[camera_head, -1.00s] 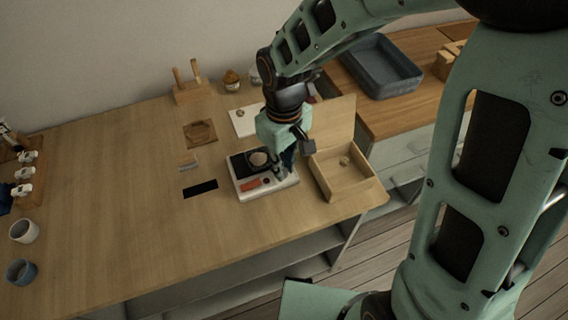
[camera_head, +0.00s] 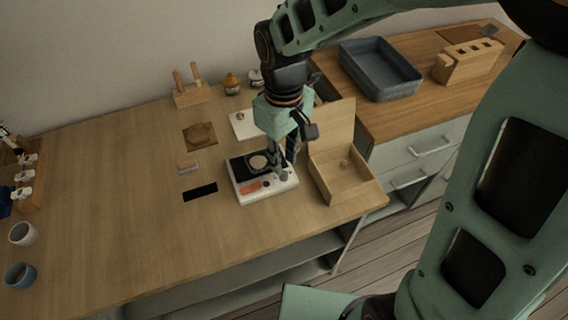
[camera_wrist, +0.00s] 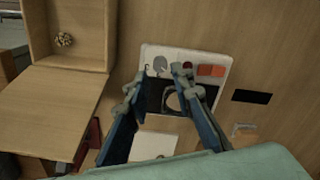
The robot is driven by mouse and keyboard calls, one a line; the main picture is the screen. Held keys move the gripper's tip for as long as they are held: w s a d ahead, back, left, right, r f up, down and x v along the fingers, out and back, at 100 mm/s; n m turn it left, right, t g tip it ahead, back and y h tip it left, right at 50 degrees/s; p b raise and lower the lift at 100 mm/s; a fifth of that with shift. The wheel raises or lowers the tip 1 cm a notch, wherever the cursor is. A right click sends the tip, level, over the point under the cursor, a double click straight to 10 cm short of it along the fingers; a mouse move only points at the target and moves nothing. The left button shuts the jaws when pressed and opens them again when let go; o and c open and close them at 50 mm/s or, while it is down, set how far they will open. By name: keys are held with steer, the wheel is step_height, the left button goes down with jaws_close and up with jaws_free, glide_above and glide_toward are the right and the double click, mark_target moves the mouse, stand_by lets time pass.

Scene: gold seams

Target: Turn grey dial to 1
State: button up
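The white device (camera_head: 262,192) lies on the wooden table, with a black panel, a round pale disc and a red-orange patch on top. Its grey dial (camera_head: 282,174) is near the device's right front corner; the dial also shows in the wrist view (camera_wrist: 160,64), beside a small dark mark. I cannot read a number at the dial. My gripper (camera_head: 282,153) is above the device, pointing down. In the wrist view my gripper (camera_wrist: 157,80) has its two fingers apart with nothing between them, and the dial shows just beyond the gap, apparently untouched.
An open wooden box (camera_head: 345,185) stands close to the right of the device. A white plate (camera_head: 243,124) lies behind it. A wooden holder (camera_head: 192,95) stands at the back, a grey-blue tray (camera_head: 380,72) on the right counter.

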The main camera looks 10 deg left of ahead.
mark_target(284, 173)
step_height(284, 173, up, 8)
steer(key=shift+f, duration=0.2)
